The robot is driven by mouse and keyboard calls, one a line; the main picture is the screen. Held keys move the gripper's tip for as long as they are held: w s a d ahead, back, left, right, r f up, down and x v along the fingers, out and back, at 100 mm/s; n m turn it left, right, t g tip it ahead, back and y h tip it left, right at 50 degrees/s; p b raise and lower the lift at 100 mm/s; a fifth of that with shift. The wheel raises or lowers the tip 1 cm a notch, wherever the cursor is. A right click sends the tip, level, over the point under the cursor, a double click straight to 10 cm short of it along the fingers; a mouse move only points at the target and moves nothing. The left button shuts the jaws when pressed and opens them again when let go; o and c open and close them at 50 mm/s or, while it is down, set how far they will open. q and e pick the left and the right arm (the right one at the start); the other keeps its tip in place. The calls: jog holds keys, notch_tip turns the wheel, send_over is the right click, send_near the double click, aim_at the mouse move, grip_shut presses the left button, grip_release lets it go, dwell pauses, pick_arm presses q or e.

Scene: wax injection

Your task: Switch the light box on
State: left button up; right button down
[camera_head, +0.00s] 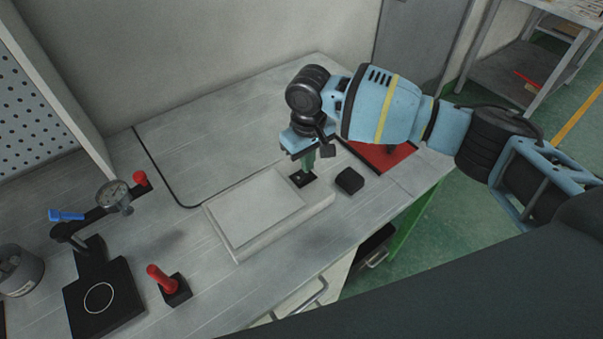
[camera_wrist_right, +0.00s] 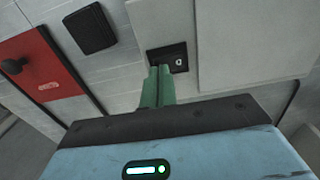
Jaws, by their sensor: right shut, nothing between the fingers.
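The light box (camera_head: 262,208) is a flat pale grey box with a lighter panel on the worktable; part of it also shows in the right wrist view (camera_wrist_right: 245,50). Its panel looks unlit. A small black switch plate (camera_head: 302,178) with a light mark sits at its right end; it also shows in the right wrist view (camera_wrist_right: 177,57). My right gripper (camera_head: 307,165) points down at the switch plate, its green fingers shut and empty. In the right wrist view the fingertips (camera_wrist_right: 160,70) overlap the plate's near edge; I cannot tell if they touch. My left gripper is not in view.
A dial gauge stand (camera_head: 103,294) and a red-handled tool (camera_head: 164,283) stand at the left. The table behind the box is clear.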

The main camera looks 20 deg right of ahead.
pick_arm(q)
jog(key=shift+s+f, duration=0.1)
pick_arm(e)
jog(key=shift+f, duration=0.6)
dwell(0.4)
jog(key=shift+r+p, duration=1.8)
jog(key=shift+r, duration=1.8)
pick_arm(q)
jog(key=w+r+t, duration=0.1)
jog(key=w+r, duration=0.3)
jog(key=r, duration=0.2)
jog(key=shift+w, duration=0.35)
pick_arm(e)
jog(key=shift+f, duration=0.1)
